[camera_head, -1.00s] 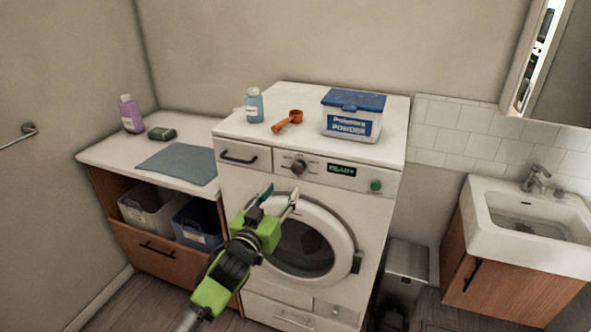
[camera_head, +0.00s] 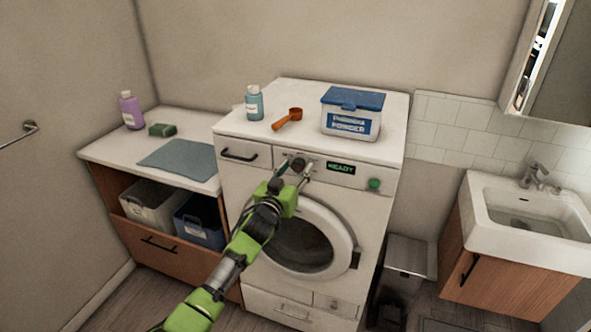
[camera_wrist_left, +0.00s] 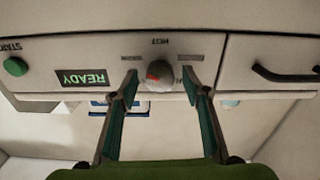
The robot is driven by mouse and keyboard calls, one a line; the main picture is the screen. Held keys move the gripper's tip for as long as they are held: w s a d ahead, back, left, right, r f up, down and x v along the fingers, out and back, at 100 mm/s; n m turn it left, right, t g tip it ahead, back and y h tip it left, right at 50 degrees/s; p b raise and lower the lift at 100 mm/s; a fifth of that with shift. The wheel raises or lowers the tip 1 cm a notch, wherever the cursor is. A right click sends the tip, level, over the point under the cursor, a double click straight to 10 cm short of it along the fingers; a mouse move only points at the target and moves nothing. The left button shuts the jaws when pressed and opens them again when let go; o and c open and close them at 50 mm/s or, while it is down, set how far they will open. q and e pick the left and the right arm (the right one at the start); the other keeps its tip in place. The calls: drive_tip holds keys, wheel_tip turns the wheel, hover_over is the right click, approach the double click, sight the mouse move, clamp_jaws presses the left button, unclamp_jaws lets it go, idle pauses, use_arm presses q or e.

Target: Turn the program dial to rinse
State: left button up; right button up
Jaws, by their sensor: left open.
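The program dial (camera_head: 297,164) is a dark round knob on the washing machine's front panel, left of a lit display (camera_head: 341,168) reading READY. In the left wrist view the dial (camera_wrist_left: 160,75) is grey with a red mark, with small print around it, too blurred to read surely. My left gripper (camera_head: 295,172) is open at the panel. In the wrist view its two fingers (camera_wrist_left: 160,82) lie either side of the dial, with a gap showing on both sides. No touch shows. My right gripper is in neither view.
The green start button (camera_head: 375,184) is at the panel's right, and a detergent drawer (camera_head: 240,154) at its left. The round door (camera_head: 347,240) is below.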

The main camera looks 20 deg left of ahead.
use_arm(q)
drive_tip(key=c, duration=1.1)
drive_tip(key=shift+m, duration=0.3)
drive_tip(key=m+b, duration=0.1)
drive_tip(key=m, duration=0.9)
drive_tip(key=shift+m, duration=0.4)
drive_tip(key=m, duration=1.2)
drive_tip(key=shift+f+m, duration=0.1)
drive_tip(key=shift+m, duration=0.2)
